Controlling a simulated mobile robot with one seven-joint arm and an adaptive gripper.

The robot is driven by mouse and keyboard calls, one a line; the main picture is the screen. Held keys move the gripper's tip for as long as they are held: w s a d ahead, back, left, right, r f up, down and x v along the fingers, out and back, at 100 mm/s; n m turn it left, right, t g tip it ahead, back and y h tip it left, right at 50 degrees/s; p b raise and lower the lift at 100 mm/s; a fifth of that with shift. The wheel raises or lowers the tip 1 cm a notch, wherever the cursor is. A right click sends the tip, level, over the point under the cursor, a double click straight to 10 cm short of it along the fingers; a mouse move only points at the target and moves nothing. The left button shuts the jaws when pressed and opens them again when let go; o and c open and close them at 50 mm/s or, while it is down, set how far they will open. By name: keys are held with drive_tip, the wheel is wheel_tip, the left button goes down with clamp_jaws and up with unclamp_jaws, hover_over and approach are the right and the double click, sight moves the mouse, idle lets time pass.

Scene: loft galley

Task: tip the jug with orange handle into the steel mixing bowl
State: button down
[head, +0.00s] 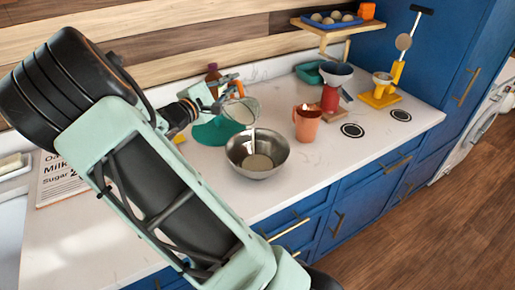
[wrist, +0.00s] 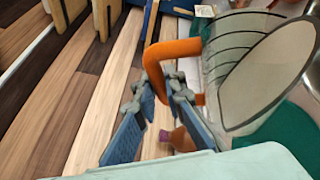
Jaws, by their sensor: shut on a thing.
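The jug with orange handle (head: 244,111) is clear and hangs tilted over the back left rim of the steel mixing bowl (head: 237,150). A thin pale stream falls from the jug into the bowl, and a pale pool (head: 258,162) lies at the bowl's bottom. My gripper (head: 226,91) is shut on the handle. In the wrist view my blue fingers (wrist: 158,103) close around the lower part of the orange handle (wrist: 168,52). There the clear jug (wrist: 222,70) leans to the right, with pale contents (wrist: 272,78) inside.
A teal item (head: 215,131) lies behind the bowl's left, with a dark bottle (head: 212,75) farther back. An orange mug (head: 306,122) stands right of the bowl. A funnel on a red support (head: 331,98) and a yellow stand (head: 381,99) are farther right.

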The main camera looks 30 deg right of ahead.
sight(242, 89)
drive_tip(key=shift+s+m+h+b, duration=0.3)
drive_tip(key=shift+s+m+b, duration=0.5)
drive_tip(key=shift+b, duration=0.55)
idle(0.4)
drive_tip(key=shift+s+a+m+t+h+b, duration=0.15)
drive_tip(key=shift+s+m+b, duration=0.25)
drive_tip(key=shift+s+b, duration=0.5)
drive_tip(key=shift+s+m+t+h+b, duration=0.15)
drive_tip(key=shift+s+m+b, duration=0.4)
drive_tip(key=shift+b, duration=0.55)
drive_tip(key=shift+s+r+m+h+b, duration=0.35)
drive_tip(key=shift+s+m+b, duration=0.1)
drive_tip(key=shift+s+b, duration=0.45)
drive_tip(key=shift+w+r+p, duration=0.25)
drive_tip(key=shift+w+p, duration=0.05)
drive_tip(key=shift+p, duration=0.25)
drive_tip(key=w+n+y+p, duration=0.1)
drive_tip(key=w+n+p, duration=0.1)
drive_tip(key=w+p, duration=0.2)
drive_tip(key=shift+n+p, duration=0.4)
drive_tip(key=shift+p, duration=0.5)
drive_tip(key=shift+w+d+n+y+p, duration=0.2)
drive_tip(key=shift+w+n+y+p, duration=0.15)
drive_tip(key=shift+p, duration=0.2)
drive_tip(key=shift+w+f, duration=0.2)
drive_tip(key=shift+f, duration=0.3)
